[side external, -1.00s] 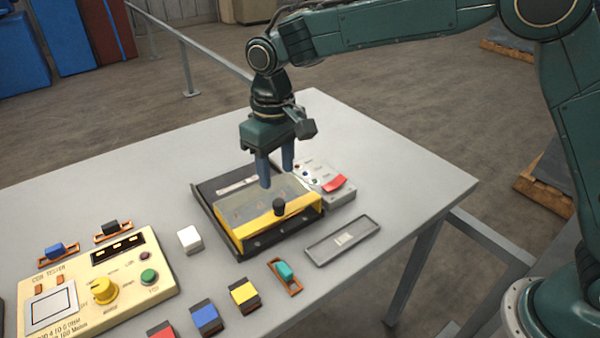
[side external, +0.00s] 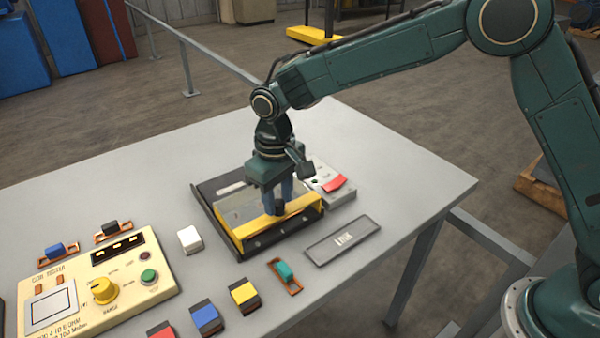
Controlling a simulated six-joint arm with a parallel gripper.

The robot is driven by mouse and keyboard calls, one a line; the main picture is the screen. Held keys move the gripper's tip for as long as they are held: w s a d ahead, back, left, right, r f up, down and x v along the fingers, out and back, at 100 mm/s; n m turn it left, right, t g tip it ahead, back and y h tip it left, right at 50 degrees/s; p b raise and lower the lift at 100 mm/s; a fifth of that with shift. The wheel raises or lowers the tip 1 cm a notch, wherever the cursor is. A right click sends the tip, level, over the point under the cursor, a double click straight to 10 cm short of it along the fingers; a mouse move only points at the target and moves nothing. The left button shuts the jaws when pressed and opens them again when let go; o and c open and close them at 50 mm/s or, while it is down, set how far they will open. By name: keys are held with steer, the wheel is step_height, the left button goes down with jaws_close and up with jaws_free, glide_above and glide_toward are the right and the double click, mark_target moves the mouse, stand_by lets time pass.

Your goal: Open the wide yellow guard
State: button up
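The wide yellow guard (side external: 246,229) is a clear cover with a yellow front frame on a dark base (side external: 212,203). It looks closed, lying over the base. My gripper (side external: 276,208) points down at the front of the guard, with its blue-grey fingers at the dark knob on the yellow edge. The fingers hide most of the knob. I cannot tell whether they are closed on it or only around it.
A grey box with a red switch (side external: 333,183) stands close behind on the right. A flat grey tray (side external: 343,240) lies in front on the right. A coil tester (side external: 130,270), a white block (side external: 189,239) and several coloured blocks are to the left and front.

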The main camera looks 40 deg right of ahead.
jaws_close()
steer(key=shift+w, duration=0.1)
steer(key=shift+w+a+r, duration=0.1)
steer(key=shift+w+r, duration=0.05)
steer(key=shift+w, duration=5.95)
steer(key=shift+o, duration=1.6)
jaws_free()
